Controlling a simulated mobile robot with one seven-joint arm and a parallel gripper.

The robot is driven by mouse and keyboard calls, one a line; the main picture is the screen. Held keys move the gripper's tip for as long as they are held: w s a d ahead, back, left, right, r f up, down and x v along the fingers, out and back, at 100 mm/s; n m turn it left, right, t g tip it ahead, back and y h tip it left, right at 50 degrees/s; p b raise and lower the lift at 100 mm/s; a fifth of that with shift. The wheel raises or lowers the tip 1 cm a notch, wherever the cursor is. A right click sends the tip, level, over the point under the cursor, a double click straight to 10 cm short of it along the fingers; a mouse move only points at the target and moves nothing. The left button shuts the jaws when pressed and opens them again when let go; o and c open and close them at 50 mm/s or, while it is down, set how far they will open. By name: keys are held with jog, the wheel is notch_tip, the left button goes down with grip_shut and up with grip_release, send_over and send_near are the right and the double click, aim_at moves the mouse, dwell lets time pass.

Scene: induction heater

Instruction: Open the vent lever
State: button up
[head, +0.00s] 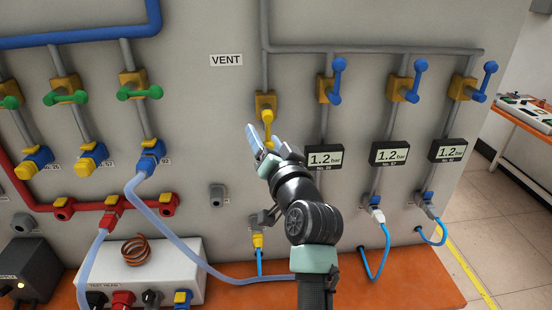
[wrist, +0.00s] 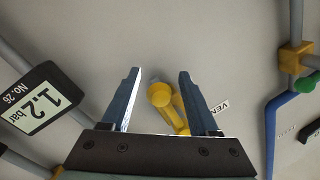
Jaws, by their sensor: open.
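The yellow vent lever (head: 267,117) hangs down from a brass valve body (head: 265,101) on the grey pipe below the VENT label (head: 226,60). Its lower part is partly hidden by my gripper (head: 257,138) in the head view. My gripper is open, with its fingers just below and in front of the lever. In the wrist view, the lever's round yellow knob (wrist: 160,94) shows between the two fingers of my gripper (wrist: 158,76). Neither finger visibly grips it, and I cannot tell whether one touches it.
Three blue levers (head: 335,80) stand to the right, above pressure displays reading 1.2 bar (head: 325,158). Green levers (head: 140,92) are at the left. Hoses (head: 200,250) hang below. A grey socket (head: 217,195) is on the panel left of my arm.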

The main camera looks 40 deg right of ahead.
jog(key=b+v, duration=0.2)
jog(key=v, duration=1)
jog(key=shift+d, duration=0.1)
